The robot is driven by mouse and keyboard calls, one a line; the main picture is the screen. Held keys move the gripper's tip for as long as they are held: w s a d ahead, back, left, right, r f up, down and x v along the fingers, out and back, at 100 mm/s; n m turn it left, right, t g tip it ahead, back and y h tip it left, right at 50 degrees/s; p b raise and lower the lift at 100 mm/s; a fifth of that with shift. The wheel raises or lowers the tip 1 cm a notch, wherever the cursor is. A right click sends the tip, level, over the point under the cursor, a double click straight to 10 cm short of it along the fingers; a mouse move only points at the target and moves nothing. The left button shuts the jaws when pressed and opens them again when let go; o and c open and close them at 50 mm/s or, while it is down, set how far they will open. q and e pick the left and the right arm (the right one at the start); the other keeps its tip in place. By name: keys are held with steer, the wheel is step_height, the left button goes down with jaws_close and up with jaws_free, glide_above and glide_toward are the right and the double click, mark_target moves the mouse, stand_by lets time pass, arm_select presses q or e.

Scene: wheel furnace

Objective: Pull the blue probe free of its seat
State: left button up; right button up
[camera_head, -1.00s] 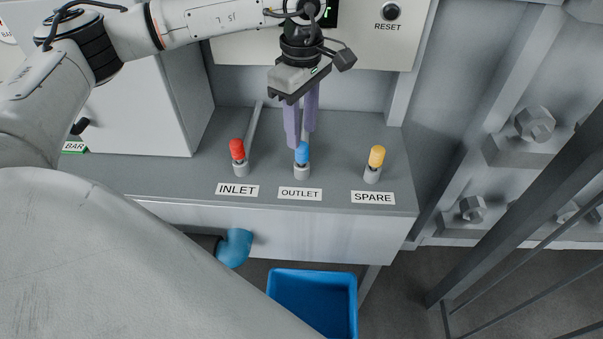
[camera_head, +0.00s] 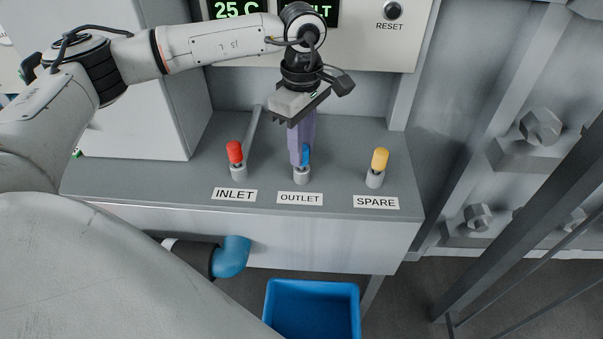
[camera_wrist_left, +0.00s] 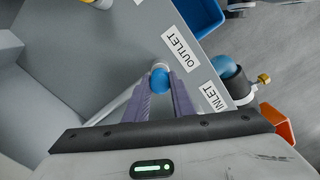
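The blue probe (camera_head: 306,153) stands upright in its grey seat (camera_head: 302,177) behind the OUTLET label (camera_head: 300,198). My left gripper (camera_head: 302,160) points down over it, with one purple finger on either side of its blue top. In the left wrist view the round blue top (camera_wrist_left: 160,80) shows between the fingertips. The fingers look close to it, but whether they press on it cannot be told. The fingers partly hide the probe in the head view. My right gripper is not in view.
A red probe (camera_head: 235,152) at INLET and a yellow probe (camera_head: 379,160) at SPARE stand on either side on the grey ledge (camera_head: 340,185). A blue bin (camera_head: 312,284) sits below the front edge. The wall panel (camera_head: 360,45) rises behind.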

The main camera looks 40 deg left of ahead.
arm_select(q)
jaws_close()
steer(key=shift+r+p, duration=0.55)
steer(key=shift+r, duration=0.3)
stand_by(0.3)
steer(key=shift+r+p, duration=2.15)
steer(key=shift+r, duration=1.1)
